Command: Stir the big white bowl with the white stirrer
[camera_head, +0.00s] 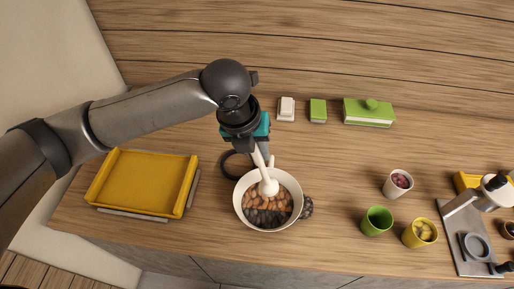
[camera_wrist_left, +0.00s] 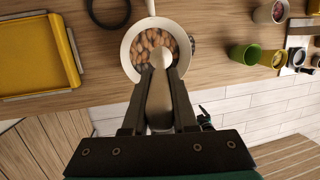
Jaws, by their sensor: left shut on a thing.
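The big white bowl (camera_head: 242,198) stands on the wooden table and holds brown and dark rounded pieces. It also shows at the top of the left wrist view (camera_wrist_left: 127,48). My left gripper (camera_head: 262,150) is above the bowl's far edge, shut on the white stirrer (camera_head: 267,180). The stirrer slants down, and its rounded head is inside the bowl, over or against the pieces; I cannot tell how deep. In the left wrist view the gripper fingers (camera_wrist_left: 160,75) point toward the bowl with the stirrer between them. My right gripper is not in view.
A yellow tray (camera_head: 188,186) lies left of the bowl. A dark ring (camera_head: 223,168) is beside the bowl. Green (camera_head: 377,221) and yellow (camera_head: 412,238) cups and a white cup (camera_head: 389,189) stand to the right. A green box (camera_head: 368,119) lies farther back. The table's front edge is close.

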